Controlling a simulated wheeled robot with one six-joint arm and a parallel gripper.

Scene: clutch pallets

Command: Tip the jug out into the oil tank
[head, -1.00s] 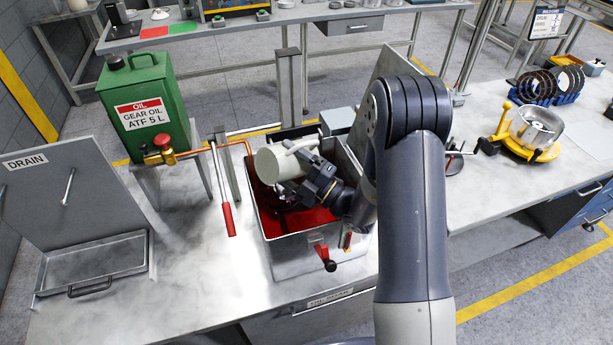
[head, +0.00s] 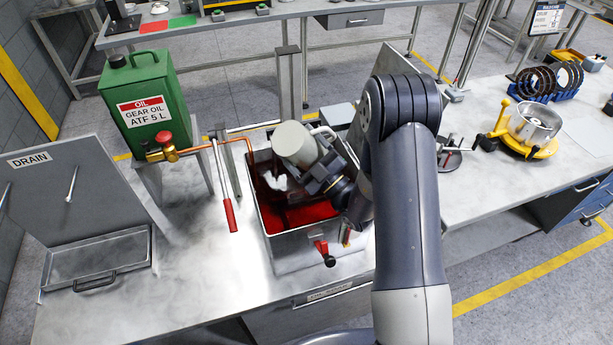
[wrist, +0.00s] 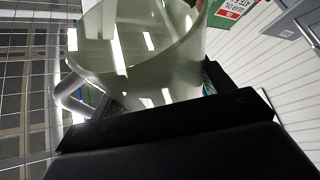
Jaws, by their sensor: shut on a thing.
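A pale grey-white jug (head: 297,143) is tilted over the open oil tank (head: 290,248), whose inside holds red oil (head: 308,213). My gripper (head: 318,172) is shut on the jug from its lower right side. The jug's handle shows as a light loop at its upper right. In the wrist view the jug (wrist: 140,45) fills the top middle, above the dark jaws (wrist: 165,122). A small whitish patch (head: 277,181) shows below the jug over the red; I cannot tell whether it is liquid or glare. The jug's mouth is not clearly seen.
A green oil can (head: 147,105) stands behind left, with a brass valve and copper pipe (head: 207,146) reaching the tank. A red-handled lever (head: 229,212) stands left of the tank and a red tap (head: 323,250) is on its front. A drain tray (head: 98,255) lies far left.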

